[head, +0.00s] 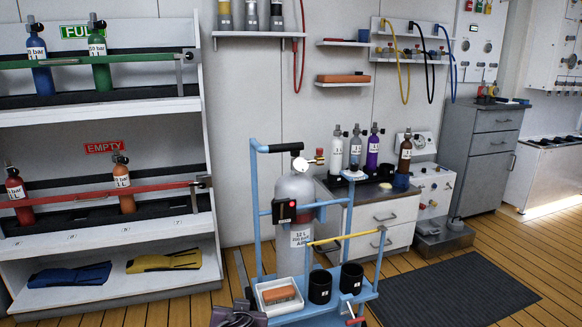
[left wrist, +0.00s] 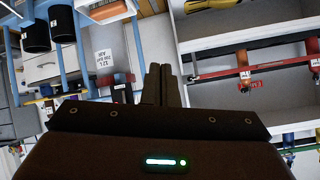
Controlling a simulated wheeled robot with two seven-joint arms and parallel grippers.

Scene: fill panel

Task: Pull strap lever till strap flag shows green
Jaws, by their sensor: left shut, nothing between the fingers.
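A blue trolley (head: 255,190) holds a tall grey cylinder (head: 295,240) upright. A black strap box (head: 284,211) with a small red mark sits on the front of the cylinder; I see no green on it. A red strap part (head: 305,216) shows beside it. A yellow bar (head: 336,238) slants across the trolley; I cannot tell if it is the strap lever. My left gripper (head: 238,317) is low at the bottom edge, in front of the trolley and apart from the strap. Its fingers (left wrist: 161,84) are together and empty in the left wrist view. My right gripper is not in view.
The trolley shelf carries a white tray (head: 264,305) with an orange block and two black cups (head: 320,286). A bottle rack (head: 105,118) stands on the left. A counter (head: 360,203) with bottles stands behind the trolley. A dark mat (head: 450,290) lies on the right floor.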

